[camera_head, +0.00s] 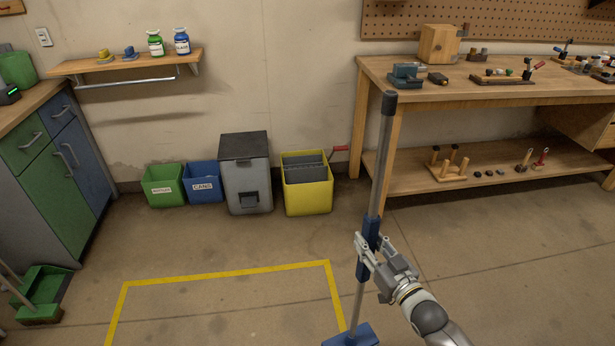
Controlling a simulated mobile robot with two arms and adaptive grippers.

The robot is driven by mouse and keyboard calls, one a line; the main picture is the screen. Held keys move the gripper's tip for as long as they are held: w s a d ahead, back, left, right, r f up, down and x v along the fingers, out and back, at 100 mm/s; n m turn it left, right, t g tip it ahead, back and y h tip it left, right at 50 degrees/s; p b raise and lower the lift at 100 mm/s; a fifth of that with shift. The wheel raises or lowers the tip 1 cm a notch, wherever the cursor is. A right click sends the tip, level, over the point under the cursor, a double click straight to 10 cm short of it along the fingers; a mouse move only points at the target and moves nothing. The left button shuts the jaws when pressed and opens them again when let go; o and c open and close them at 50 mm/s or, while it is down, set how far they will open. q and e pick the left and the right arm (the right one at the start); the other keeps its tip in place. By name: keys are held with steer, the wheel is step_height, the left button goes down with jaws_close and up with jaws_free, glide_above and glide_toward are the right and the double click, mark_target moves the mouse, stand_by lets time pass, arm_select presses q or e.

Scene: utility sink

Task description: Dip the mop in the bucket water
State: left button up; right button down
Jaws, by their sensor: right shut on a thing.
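The mop (371,225) stands nearly upright right of centre, tilted slightly. It has a grey pole with a dark cap at the top and a blue sleeve on the shaft. Its blue head (352,337) is cut off by the bottom edge. My right gripper (366,250) is shut on the shaft at the blue sleeve. A yellow bucket (307,206) with a grey insert and a red handle stands on the floor by the back wall, left of the mop's pole and apart from it. No water surface can be made out in it. My left gripper is not in view.
A grey bin (246,184), a blue bin (203,188) and a green bin (163,194) stand left of the bucket. A wooden workbench (485,90) fills the right back. Yellow tape (225,273) marks open floor in front. A green cabinet (45,201) stands at left.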

mark_target(375, 227)
step_height(375, 227, up, 7)
steer(key=p, duration=0.5)
steer(key=shift+a+f, duration=0.1)
